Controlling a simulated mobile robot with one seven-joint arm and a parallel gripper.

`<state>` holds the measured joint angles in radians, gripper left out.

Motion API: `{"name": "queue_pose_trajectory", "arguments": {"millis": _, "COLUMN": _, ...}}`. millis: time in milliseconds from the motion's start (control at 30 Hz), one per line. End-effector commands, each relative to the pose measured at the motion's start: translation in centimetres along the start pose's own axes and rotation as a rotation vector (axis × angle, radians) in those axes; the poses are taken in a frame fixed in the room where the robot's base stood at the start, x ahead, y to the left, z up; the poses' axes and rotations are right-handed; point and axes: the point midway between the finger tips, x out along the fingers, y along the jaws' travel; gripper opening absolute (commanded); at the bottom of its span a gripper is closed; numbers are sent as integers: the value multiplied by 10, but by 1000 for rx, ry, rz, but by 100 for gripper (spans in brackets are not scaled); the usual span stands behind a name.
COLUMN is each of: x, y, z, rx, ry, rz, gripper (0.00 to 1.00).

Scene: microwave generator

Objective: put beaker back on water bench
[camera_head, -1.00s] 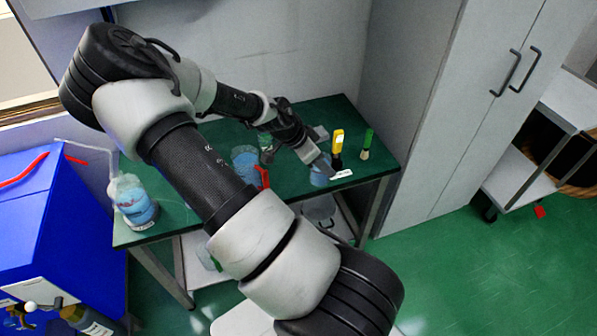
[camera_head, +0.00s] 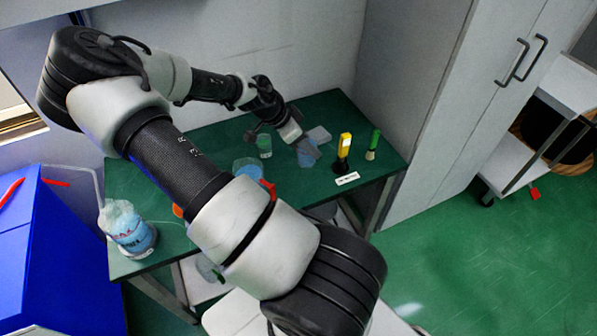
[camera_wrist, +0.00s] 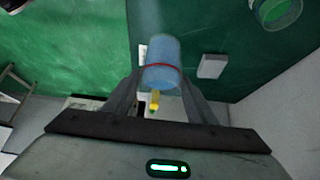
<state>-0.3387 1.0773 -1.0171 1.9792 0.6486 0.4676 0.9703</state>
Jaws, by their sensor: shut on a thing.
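My gripper (camera_head: 301,147) is over the right half of the green-topped bench (camera_head: 326,107). It is shut on a translucent blue beaker, partly hidden by the fingers in the head view. In the wrist view the beaker (camera_wrist: 161,66) sits between the two fingers of my gripper (camera_wrist: 160,85), with a red band around it. I cannot tell whether its base touches the bench top.
A yellow-topped tool (camera_head: 344,148) and a green-handled brush (camera_head: 373,144) stand to the right of my gripper. A grey box (camera_head: 319,134), a green-tinted beaker (camera_head: 264,146) and a blue container (camera_head: 246,167) are nearby. A wash bottle (camera_head: 127,230) stands at left.

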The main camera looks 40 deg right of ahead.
Motion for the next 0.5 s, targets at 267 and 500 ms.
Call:
{"name": "queue_pose_trajectory", "arguments": {"millis": 267, "x": 32, "y": 1, "z": 19, "rx": -2, "ry": 1, "rz": 3, "gripper": 18}}
{"name": "queue_pose_trajectory", "arguments": {"millis": 500, "x": 52, "y": 0, "z": 33, "rx": 0, "ry": 0, "rz": 1, "gripper": 18}}
